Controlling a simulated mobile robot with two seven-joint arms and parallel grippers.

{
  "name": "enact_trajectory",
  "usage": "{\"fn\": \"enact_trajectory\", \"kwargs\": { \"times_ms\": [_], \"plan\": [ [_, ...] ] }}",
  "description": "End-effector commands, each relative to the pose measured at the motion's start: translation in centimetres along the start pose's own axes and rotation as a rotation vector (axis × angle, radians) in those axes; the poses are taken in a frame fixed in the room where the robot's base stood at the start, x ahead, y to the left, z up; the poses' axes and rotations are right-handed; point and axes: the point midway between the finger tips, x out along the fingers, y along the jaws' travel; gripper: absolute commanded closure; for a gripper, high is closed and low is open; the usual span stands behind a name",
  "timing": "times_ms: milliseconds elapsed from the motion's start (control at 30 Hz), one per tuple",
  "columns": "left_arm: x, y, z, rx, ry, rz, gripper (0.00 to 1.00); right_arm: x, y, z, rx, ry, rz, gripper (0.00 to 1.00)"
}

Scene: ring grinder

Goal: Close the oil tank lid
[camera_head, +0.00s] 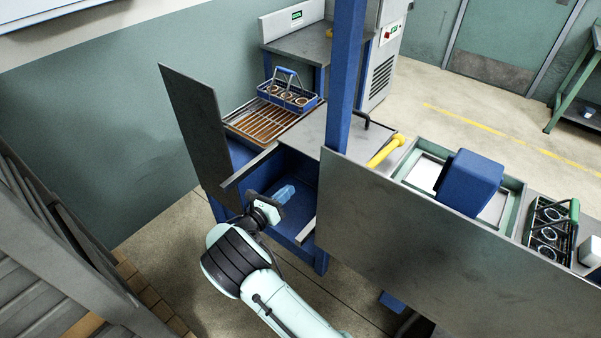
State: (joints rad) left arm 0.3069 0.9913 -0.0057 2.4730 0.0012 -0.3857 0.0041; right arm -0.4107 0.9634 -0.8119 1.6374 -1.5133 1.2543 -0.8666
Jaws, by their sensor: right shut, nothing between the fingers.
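The blue tank (298,228) stands in the middle, its dark blue inside showing through an open gap between grey rails. A flat grey plate (328,128) with a dark bent handle (366,121) lies behind the gap; it looks like the lid, but I cannot be sure. A dark panel (200,125) stands tilted upright at the left of the tank. My right gripper (287,192) is at the gap, its light blue fingers shut and empty, apart from the plate and handle. I cannot tell how deep it reaches. My left gripper is out of view.
A blue basket with rings (288,96) sits on a brown grate (262,124) behind the gap. A blue post (346,70) rises beside the plate. A large grey panel (400,245) blocks the right. A yellow handle (386,150) sticks out behind it.

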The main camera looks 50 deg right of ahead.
Motion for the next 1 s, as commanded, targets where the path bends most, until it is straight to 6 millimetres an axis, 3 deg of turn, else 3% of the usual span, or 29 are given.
{"fn": "enact_trajectory", "kwargs": {
  "times_ms": [33,167,300,500,767,1000],
  "plan": [
    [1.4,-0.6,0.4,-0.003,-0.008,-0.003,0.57,-0.1,0.3,-0.9,-0.118,-0.003,-0.003,1.00],
    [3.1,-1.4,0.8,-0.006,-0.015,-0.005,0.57,0.1,0.7,-1.1,-0.435,0.003,-0.010,1.00],
    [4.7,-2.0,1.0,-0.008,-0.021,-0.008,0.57,-0.1,1.3,-0.5,-0.753,0.001,-0.004,1.00],
    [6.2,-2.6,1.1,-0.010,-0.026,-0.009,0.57,-0.6,2.1,1.0,-1.082,-0.015,0.011,1.00],
    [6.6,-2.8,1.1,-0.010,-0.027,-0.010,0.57,-0.2,2.4,1.8,-1.217,-0.025,0.017,1.00],
    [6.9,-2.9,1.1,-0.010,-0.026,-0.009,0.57,3.8,2.4,1.8,-1.216,-0.023,0.014,1.00]
  ]
}}
